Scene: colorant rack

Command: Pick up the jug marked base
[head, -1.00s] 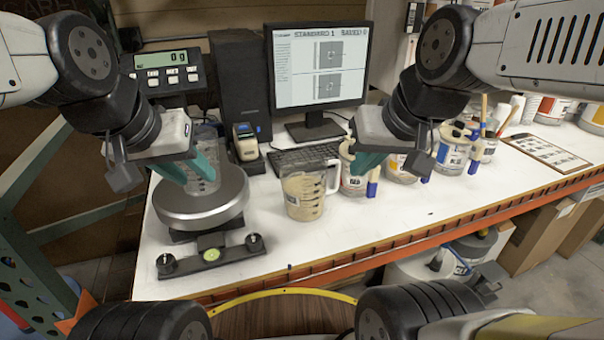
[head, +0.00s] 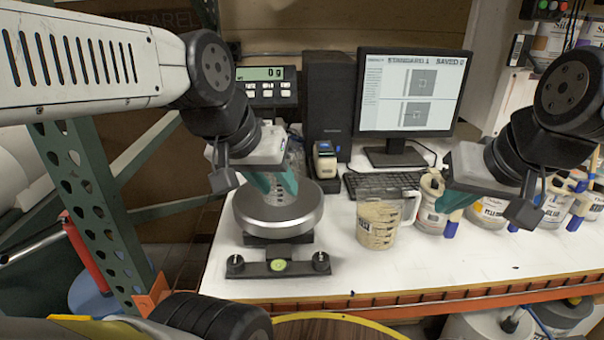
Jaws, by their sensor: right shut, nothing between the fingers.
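The clear jug (head: 378,224) holds beige contents and stands upright on the white bench. Its handle points right and a small label, too small to read surely, is on its side. My left gripper (head: 277,187) has teal fingers over the round scale pan (head: 279,222), left of the jug.
A keyboard (head: 383,184) and monitor (head: 409,92) are behind the jug. A small handheld device (head: 326,160) stands in a dock beside the scale. More cans (head: 491,211) with brushes line the right. The bench in front of the jug is clear to the orange front edge (head: 450,300).

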